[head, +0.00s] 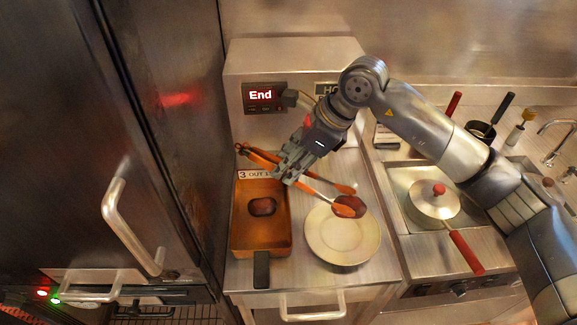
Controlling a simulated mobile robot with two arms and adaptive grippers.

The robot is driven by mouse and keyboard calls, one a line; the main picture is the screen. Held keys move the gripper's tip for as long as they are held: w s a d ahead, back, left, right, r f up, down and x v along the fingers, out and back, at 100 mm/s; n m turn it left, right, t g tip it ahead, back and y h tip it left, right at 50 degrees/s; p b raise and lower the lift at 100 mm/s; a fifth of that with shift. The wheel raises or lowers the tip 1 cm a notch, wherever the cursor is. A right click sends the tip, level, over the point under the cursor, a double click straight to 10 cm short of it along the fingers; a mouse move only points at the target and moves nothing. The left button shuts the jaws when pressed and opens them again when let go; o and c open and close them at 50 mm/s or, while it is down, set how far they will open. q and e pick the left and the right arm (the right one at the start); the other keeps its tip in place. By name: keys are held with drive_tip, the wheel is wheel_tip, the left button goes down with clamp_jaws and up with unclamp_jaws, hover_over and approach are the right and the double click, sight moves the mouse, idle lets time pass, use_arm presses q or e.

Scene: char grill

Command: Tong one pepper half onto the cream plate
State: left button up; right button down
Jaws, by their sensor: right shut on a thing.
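My right gripper (288,168) is shut on a pair of steel tongs with orange ends (318,187) and holds them over the counter, left of and behind the plate. A dark red pepper half (352,205) is at the tongs' front end, over the back rim of the cream plate (343,252). I cannot tell whether the tongs grip it or whether it touches the plate. The middle of the plate is bare. Another dark red pepper half (262,206) lies in the orange pan (262,236) to the left. My left gripper is not in view.
A box with a red "End" display (261,95) stands behind the pan. A lidded pot (434,198) with a red handle sits to the right, under my right arm. A tall steel door (150,110) bounds the left side.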

wheel_tip(320, 180, down, 9)
drive_tip(key=b, duration=0.3)
idle(0.7)
drive_tip(key=c, duration=1.7)
unclamp_jaws()
wheel_tip(320, 180, up, 10)
drive_tip(key=p, duration=0.3)
drive_tip(key=shift+p, duration=0.35)
